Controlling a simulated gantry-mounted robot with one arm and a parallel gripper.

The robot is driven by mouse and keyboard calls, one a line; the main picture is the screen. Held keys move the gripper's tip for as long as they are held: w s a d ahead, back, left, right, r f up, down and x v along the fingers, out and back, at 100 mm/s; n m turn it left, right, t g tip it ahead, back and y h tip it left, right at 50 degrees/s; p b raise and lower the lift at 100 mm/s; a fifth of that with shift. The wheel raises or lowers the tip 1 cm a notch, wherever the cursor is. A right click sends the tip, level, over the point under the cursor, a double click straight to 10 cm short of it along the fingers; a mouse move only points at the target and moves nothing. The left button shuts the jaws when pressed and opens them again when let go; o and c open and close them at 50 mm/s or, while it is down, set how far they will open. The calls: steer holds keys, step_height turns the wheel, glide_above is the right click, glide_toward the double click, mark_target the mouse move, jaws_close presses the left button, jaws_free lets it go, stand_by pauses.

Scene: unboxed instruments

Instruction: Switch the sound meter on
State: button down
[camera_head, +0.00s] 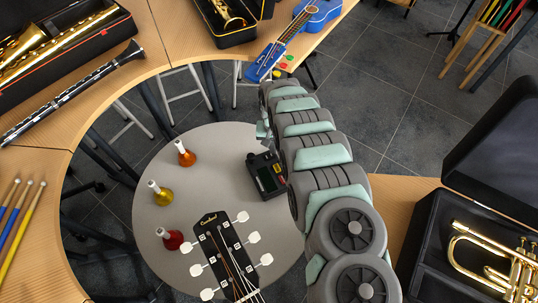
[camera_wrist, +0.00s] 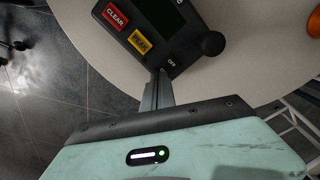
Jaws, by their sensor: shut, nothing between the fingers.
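The sound meter (camera_head: 267,176) is a dark box on the round grey table, beside my arm in the head view. The wrist view shows its near part (camera_wrist: 160,30), with a red CLEAR button (camera_wrist: 115,17), a yellow PEAK button (camera_wrist: 139,41), part of a dark screen, a round black knob (camera_wrist: 212,43) at its right corner and the word OFF near the lower edge. My gripper (camera_wrist: 163,76) is shut and empty, its tips at the meter's edge just below OFF. I cannot tell whether they touch it. In the head view I cannot make out the fingertips.
On the round table (camera_head: 225,150) stand an orange bell (camera_head: 186,158), a yellow bell (camera_head: 165,196) and a red bell (camera_head: 174,241). A guitar headstock (camera_head: 222,250) reaches over its front. A blue ukulele (camera_head: 285,40) and a trumpet case (camera_head: 430,225) lie on the surrounding desks.

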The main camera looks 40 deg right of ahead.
steer(key=shift+f+b, duration=0.4)
steer(key=shift+f, duration=0.55)
stand_by(0.5)
steer(key=shift+r, duration=0.15)
step_height(320, 180, up, 7)
steer(key=p, duration=0.7)
steer(key=shift+w, duration=0.15)
stand_by(0.4)
